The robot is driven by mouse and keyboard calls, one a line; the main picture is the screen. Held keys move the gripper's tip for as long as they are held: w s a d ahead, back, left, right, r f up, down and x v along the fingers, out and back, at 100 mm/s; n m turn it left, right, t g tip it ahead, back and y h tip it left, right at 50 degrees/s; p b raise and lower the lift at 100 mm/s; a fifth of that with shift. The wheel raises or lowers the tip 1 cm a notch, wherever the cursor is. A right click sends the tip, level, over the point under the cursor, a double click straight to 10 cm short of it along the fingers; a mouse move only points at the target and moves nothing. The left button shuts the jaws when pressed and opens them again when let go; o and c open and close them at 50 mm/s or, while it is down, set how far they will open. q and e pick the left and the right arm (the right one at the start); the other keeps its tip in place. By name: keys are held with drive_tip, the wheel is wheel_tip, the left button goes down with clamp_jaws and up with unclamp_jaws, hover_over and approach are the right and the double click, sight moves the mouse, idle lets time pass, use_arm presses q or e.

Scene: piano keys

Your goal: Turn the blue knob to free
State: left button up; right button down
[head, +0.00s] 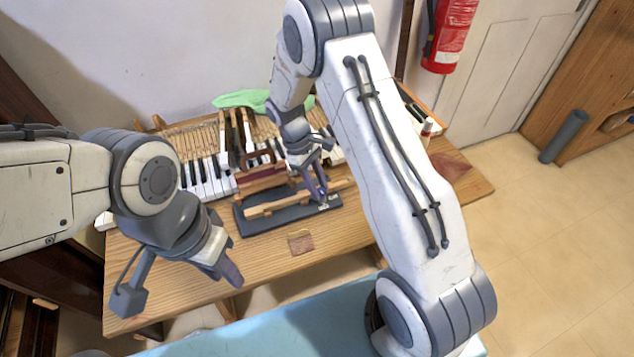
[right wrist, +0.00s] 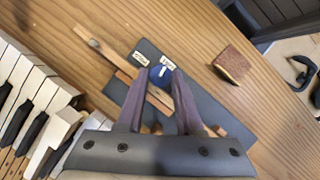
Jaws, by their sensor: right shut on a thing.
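The blue knob (right wrist: 162,75) shows between my right gripper's fingertips in the right wrist view. A pale mark on it points towards the labels. My right gripper (right wrist: 160,80) is shut on the knob, one finger on each side. Two small white labels (right wrist: 140,58) lie just beyond it, too small to read surely. The knob sits on a dark plate (head: 255,223) with a wooden strip (head: 275,205) across it. In the head view my right gripper (head: 316,190) reaches down at the plate's right part and hides the knob. My left gripper (head: 224,269) hangs empty over the front left of the table.
A wooden table (head: 180,290) carries the plate. Piano keys (head: 205,178) stand behind it, with a green cloth (head: 240,99) at the back. A small brown block (head: 300,243) lies in front of the plate. The table's front left is clear.

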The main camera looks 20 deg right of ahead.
drive_tip(key=shift+w+d+m+y+p, duration=0.1)
drive_tip(key=shift+m+y+p, duration=0.3)
drive_tip(key=shift+m, duration=0.7)
drive_tip(key=c, duration=0.6)
unclamp_jaws()
drive_tip(key=b+v, duration=0.1)
drive_tip(key=v, duration=0.9)
drive_tip(key=shift+w+r, duration=0.2)
